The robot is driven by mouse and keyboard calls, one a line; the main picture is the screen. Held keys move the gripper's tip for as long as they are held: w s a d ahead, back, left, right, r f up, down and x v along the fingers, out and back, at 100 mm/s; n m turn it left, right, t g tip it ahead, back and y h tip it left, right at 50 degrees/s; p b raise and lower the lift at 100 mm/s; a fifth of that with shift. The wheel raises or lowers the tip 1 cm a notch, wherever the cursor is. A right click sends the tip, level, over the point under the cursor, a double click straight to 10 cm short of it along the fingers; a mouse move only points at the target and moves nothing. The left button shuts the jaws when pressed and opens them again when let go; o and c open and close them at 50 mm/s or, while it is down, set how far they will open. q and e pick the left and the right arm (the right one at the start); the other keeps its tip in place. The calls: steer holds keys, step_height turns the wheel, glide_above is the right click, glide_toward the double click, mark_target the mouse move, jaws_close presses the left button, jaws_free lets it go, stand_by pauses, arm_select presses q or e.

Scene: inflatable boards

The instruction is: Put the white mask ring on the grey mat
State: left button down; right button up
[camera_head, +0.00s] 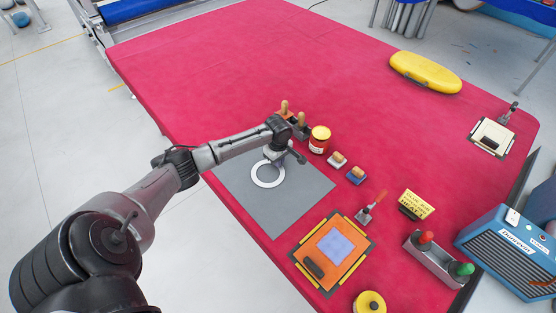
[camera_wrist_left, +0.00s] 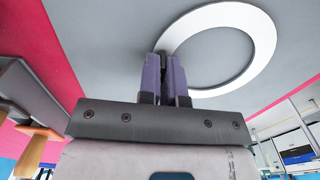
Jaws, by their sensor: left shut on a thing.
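The white mask ring (camera_head: 256,181) is a flat white band over the grey mat (camera_head: 310,192), within the mat's outline. In the left wrist view the ring (camera_wrist_left: 262,22) shows at the upper right against the grey mat (camera_wrist_left: 105,35). My left gripper (camera_head: 272,160) is at the ring's far edge in the head view. Its two purple-grey fingers (camera_wrist_left: 165,60) are shut on the ring's rim in the wrist view. I cannot tell whether the ring touches the mat or hovers just above it. My right gripper is not in view.
Wooden-handled tools (camera_head: 284,107) and a red jar (camera_head: 319,142) stand just beyond the mat. Small wooden-topped blocks (camera_head: 337,161) sit to its right. An orange framed board (camera_head: 326,266), a button box (camera_head: 432,262) and a blue machine (camera_head: 508,252) lie nearer right.

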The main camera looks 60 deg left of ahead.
arm_select(q)
steer(key=c, duration=1.4)
jaws_free()
steer(key=shift+o, duration=0.5)
step_height(320, 180, up, 12)
steer(key=p, duration=0.2)
steer(key=shift+r, duration=0.1)
